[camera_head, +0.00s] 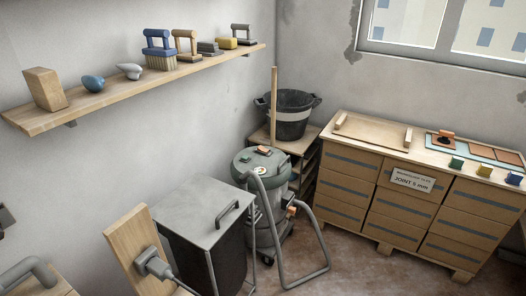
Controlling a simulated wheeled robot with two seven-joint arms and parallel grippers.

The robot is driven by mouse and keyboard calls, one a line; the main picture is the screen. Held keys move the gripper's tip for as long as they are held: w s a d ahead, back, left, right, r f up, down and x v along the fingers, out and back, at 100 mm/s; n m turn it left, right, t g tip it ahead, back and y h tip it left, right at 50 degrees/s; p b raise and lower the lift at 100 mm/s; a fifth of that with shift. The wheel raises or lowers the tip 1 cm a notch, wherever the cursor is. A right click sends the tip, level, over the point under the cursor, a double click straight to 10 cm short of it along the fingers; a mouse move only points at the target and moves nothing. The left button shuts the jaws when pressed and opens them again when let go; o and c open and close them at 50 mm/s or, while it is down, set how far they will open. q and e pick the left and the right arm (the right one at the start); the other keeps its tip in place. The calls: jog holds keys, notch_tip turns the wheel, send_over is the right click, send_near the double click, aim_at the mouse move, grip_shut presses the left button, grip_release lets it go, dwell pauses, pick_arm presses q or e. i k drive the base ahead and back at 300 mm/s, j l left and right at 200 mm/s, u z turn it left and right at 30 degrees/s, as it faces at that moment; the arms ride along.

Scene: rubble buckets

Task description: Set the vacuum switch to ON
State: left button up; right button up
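The vacuum (250,168) is a grey-green canister on casters in the middle of the camera_head view, between a grey-topped bin and a low wooden stand. Its lid carries a small orange-red part (263,150) and small dark details. Another small orange part (291,210) shows on its right side. I cannot tell which of these is the switch, or what position it is in. A bent grey tube frame (318,240) stands at its front right and hides part of its body. Neither of my grippers can be made out in this view.
A grey-topped bin (190,205) with a handle stands close left of the vacuum. A wooden board with a grey plug-like fitting (155,263) is in the foreground. A black bucket (288,117) stands behind. A crate-like workbench (365,160) is right. Some floor is clear between.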

aim_at(261, 148)
jog(key=u, duration=0.7)
jog(key=i+l+u, duration=0.2)
jog(key=u, duration=0.15)
jog(key=i+l+u, duration=0.1)
jog(key=l+u, duration=0.3)
jog(key=i+l+u, duration=0.15)
jog(key=l+u, duration=0.2)
jog(key=i+l+u, duration=0.15)
jog(key=l, duration=0.75)
jog(key=i+l+u, duration=0.1)
jog(key=l, duration=0.8)
jog(key=l+u, duration=0.15)
jog(key=l, duration=0.75)
jog(key=i, duration=0.05)
